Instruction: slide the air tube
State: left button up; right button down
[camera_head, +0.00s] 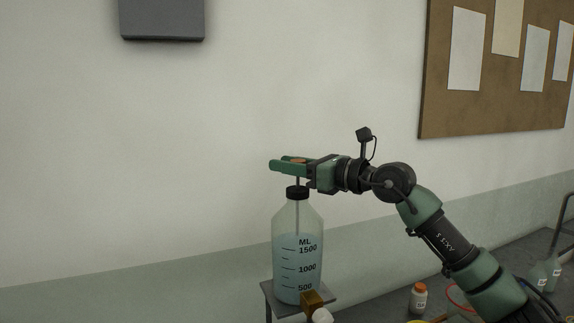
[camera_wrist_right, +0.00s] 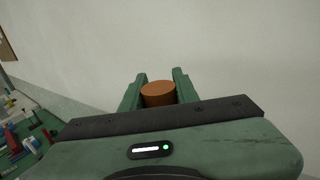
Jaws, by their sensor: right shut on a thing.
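A clear bottle (camera_head: 297,225) with black volume marks and pale blue liquid stands upright on a small stand. Its neck has a black cap (camera_head: 297,192). The thin air tube (camera_head: 298,208) runs upright through the cap, down into the bottle. My right gripper (camera_head: 288,164) is level above the cap and shut on the orange-brown top of the air tube (camera_head: 299,161). In the right wrist view this round top (camera_wrist_right: 158,93) sits between the two green fingers (camera_wrist_right: 158,86). My left gripper is not in view.
The small stand (camera_head: 284,306) is raised; a brown block (camera_head: 312,301) and a white round thing (camera_head: 322,315) are at its front. A white jar with an orange cap (camera_head: 418,298) stands at lower right. The wall behind is bare near the gripper.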

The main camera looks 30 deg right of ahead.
dwell(0.3)
notch_tip(320, 180, down, 4)
jog(key=b, duration=0.3)
jog(key=shift+r, duration=0.15)
jog(key=c, duration=1.1)
grip_release()
jog(key=shift+o, duration=0.2)
jog(key=shift+w, duration=0.2)
jog(key=shift+s, duration=0.1)
